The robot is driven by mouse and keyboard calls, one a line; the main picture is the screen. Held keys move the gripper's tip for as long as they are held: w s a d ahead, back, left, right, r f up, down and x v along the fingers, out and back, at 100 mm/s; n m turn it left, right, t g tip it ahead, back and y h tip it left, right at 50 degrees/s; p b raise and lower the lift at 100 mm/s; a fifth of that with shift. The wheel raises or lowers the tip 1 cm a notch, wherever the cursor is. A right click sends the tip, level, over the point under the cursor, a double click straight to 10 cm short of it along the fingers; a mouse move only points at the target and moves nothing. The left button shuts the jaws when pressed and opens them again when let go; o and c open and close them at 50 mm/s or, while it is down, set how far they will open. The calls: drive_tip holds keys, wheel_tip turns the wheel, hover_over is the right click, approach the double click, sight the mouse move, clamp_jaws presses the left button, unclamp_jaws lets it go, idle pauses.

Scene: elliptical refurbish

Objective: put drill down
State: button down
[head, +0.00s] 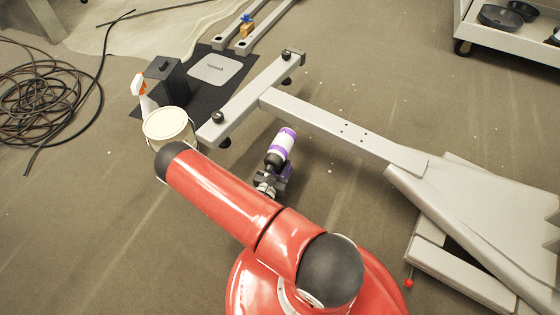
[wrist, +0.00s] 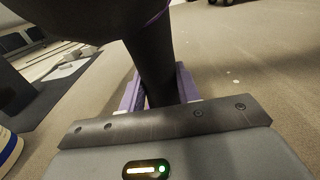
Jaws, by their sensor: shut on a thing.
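The drill (head: 281,147) has a white body with purple bands and a black part at its lower end. In the head view it is just beyond my gripper (head: 272,182), to the right of a white bucket. In the wrist view the dark drill handle (wrist: 153,70) stands between the two purple fingers of my gripper (wrist: 159,90), which is shut on it. The drill's dark upper part fills the top of the wrist view. My arm hides part of the floor below the gripper, and I cannot tell the drill's height above the floor.
A grey machine frame (head: 340,128) lies close beyond the drill. A bucket (head: 168,126), spray bottle (head: 142,95) and dark box (head: 165,78) are to the left, by a black mat (head: 215,95). Coiled cable (head: 45,95) lies far left. A white cart (head: 510,40) is top right.

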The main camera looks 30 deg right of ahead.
drive_tip(key=shift+f, duration=0.45)
drive_tip(key=c, duration=1)
unclamp_jaws()
drive_tip(key=shift+f, duration=0.2)
drive_tip(key=shift+r, duration=0.25)
drive_tip(key=p+v, duration=0.1)
drive_tip(key=v, duration=1.1)
drive_tip(key=shift+s+f, duration=0.1)
